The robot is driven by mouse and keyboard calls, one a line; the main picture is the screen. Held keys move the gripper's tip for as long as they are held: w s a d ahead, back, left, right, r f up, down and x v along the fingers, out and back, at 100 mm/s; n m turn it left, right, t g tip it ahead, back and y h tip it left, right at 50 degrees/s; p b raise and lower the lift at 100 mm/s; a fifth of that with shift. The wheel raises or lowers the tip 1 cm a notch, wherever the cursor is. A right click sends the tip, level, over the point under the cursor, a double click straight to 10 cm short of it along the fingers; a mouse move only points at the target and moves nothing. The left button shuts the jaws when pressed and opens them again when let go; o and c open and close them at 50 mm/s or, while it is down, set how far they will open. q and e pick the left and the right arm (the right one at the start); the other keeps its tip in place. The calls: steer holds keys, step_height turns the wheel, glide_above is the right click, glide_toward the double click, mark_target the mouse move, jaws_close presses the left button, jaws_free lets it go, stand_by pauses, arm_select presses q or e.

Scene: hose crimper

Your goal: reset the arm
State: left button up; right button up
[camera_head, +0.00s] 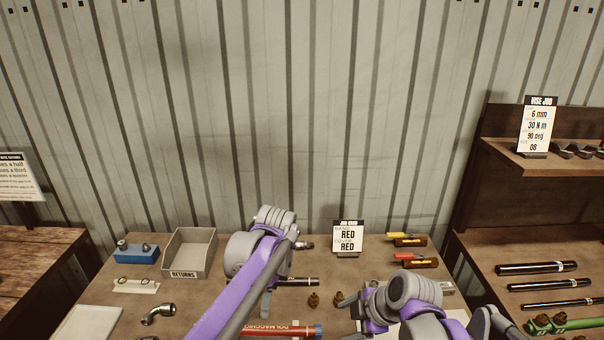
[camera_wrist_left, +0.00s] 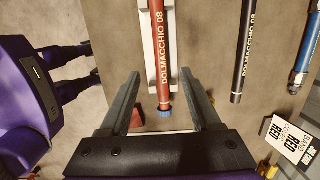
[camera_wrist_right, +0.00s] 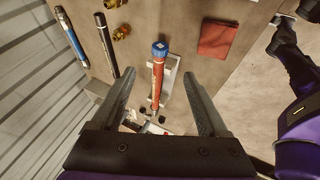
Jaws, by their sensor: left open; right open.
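My left gripper (camera_head: 268,302) hangs over the middle of the bench in the head view, and my right gripper (camera_head: 362,312) is to its right. In the left wrist view my left gripper (camera_wrist_left: 160,72) is open and empty. A red hose marked DOLMACCHIO 08 (camera_wrist_left: 158,45), with a blue end, lies beyond its fingers on a pale holder. In the right wrist view my right gripper (camera_wrist_right: 157,74) is also open and empty, with the same red hose (camera_wrist_right: 158,82) beyond its fingers. The red hose shows partly in the head view (camera_head: 270,331).
A grey RETURNS bin (camera_head: 190,252) and a blue block (camera_head: 138,254) stand at the left. A job card reading RED, RED (camera_head: 348,238) stands at the back. Brass fittings (camera_head: 314,299) lie between my grippers. A black hose (camera_wrist_left: 242,55) lies beside the red one. A shelf (camera_head: 540,160) rises at the right.

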arm_select(q)
steer(key=s+a+f+n+t, duration=0.1)
steer(key=s+a+n+t, duration=0.1)
steer(key=s+n, duration=0.4)
steer(key=s+a+f+n+t+h, duration=0.1)
steer(key=s+a+f+n+t, duration=0.1)
steer(key=s+a+n, duration=0.2)
steer(key=s+a+f+n+t, duration=0.2)
steer(key=s+a+n, duration=0.1)
steer(key=s+n, duration=0.5)
steer(key=s, duration=0.2)
steer(key=shift+s+a+h, duration=0.15)
steer(key=shift+s+h, duration=0.15)
arm_select(e)
steer(key=s+d+f+m+t+h, duration=0.1)
steer(key=s+d+f+m+h, duration=0.1)
steer(key=s+m, duration=0.5)
steer(key=s+d+f+m+h, duration=0.2)
steer(key=s+d+m, duration=0.3)
steer(key=s+m, duration=0.3)
steer(key=m, duration=0.3)
steer(key=shift+d+m+t+h, duration=0.3)
steer(key=shift+m+t, duration=0.1)
